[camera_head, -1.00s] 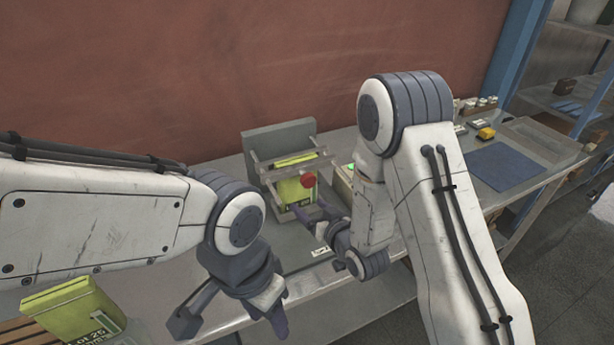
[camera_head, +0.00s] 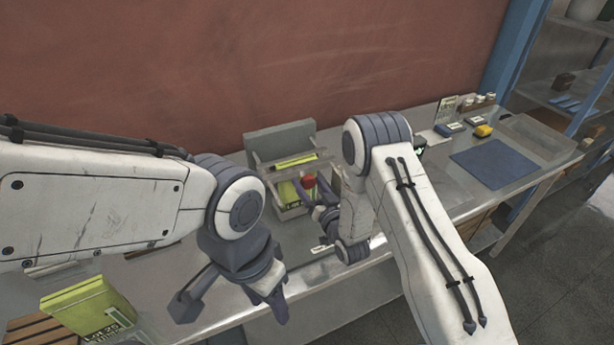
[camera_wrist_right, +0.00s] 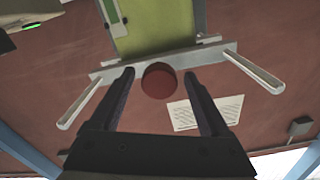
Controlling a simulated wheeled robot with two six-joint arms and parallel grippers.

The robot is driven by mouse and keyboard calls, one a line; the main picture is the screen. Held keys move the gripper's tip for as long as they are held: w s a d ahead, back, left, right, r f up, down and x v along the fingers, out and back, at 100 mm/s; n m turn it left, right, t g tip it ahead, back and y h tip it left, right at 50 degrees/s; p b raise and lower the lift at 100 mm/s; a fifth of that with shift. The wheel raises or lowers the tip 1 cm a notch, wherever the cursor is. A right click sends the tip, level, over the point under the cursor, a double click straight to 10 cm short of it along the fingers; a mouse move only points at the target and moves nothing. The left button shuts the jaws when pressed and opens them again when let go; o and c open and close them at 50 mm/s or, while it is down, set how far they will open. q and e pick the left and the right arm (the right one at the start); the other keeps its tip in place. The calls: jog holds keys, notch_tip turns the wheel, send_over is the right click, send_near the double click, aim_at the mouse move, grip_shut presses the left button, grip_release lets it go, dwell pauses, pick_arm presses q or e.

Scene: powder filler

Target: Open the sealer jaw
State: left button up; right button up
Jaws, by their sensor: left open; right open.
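The sealer (camera_head: 280,138) stands at the back of the bench, a grey frame with pale bars across a green bag (camera_head: 288,192). Its red round knob (camera_head: 308,182) is on the front. My right gripper (camera_head: 316,192) is open at the knob. In the right wrist view, the knob (camera_wrist_right: 158,79) shows between the spread fingers of my right gripper (camera_wrist_right: 157,73), with gaps on both sides. The jaw bar (camera_wrist_right: 160,62) runs across behind it, with an arm at each end. My left gripper (camera_head: 232,308) is open and empty over the bench's front edge.
A green labelled bag (camera_head: 90,310) is at the lower left, near my left arm. A blue mat (camera_head: 490,163), a grey tray (camera_head: 540,137) and small boxes lie to the right. A shelf (camera_head: 580,85) stands beyond. My right arm hides part of the bench.

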jog(key=shift+x, duration=0.75)
grip_shut()
dwell(1.0)
